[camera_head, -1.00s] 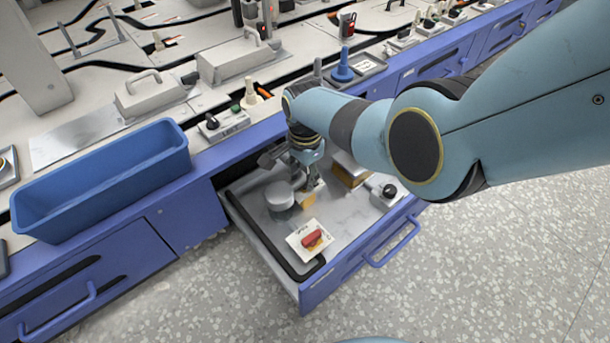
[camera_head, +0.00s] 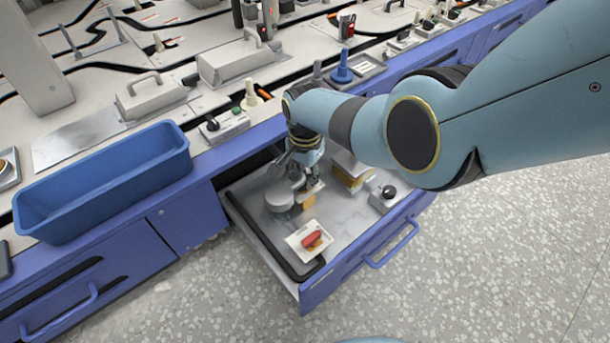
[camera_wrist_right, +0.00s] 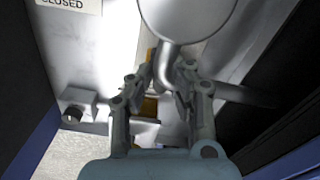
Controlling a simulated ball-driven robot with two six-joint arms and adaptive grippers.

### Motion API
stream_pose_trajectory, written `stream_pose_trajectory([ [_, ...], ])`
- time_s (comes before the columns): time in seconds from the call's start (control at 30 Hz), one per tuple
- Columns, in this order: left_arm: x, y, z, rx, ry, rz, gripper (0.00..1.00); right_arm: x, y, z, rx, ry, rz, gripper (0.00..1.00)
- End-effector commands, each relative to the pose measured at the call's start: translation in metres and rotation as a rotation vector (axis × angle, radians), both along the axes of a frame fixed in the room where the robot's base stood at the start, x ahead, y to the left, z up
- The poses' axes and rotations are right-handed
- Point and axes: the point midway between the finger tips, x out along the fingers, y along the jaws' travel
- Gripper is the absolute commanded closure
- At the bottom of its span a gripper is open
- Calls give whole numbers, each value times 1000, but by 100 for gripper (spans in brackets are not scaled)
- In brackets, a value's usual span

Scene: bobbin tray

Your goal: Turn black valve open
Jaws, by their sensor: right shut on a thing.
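My right gripper (camera_head: 303,180) reaches down into the open drawer, beside a round grey piece (camera_head: 280,200). In the right wrist view the gripper (camera_wrist_right: 160,88) is shut on a bent grey rod (camera_wrist_right: 168,72) just below the round grey disc (camera_wrist_right: 188,15). A grey box with a black knob (camera_head: 388,192) sits at the drawer's right end; the knob also shows in the right wrist view (camera_wrist_right: 72,114). Another black knob (camera_head: 212,124) is on a box on the bench. I cannot tell which is the black valve. My left gripper is not in view.
A white plate (camera_head: 293,242) with a red handle (camera_head: 312,238) lies at the drawer's front left. Yellow blocks (camera_head: 352,180) are right of my gripper. The drawer front (camera_head: 345,268) has a blue handle. A blue bin (camera_head: 100,190) stands on the bench at left.

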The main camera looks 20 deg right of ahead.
Motion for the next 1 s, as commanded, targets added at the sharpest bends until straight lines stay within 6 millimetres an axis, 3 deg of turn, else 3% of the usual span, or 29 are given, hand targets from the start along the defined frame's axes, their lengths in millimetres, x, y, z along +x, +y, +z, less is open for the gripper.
stream_pose_trajectory([
  [1.0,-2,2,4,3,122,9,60,0,0,0,1,1,956,100],
])
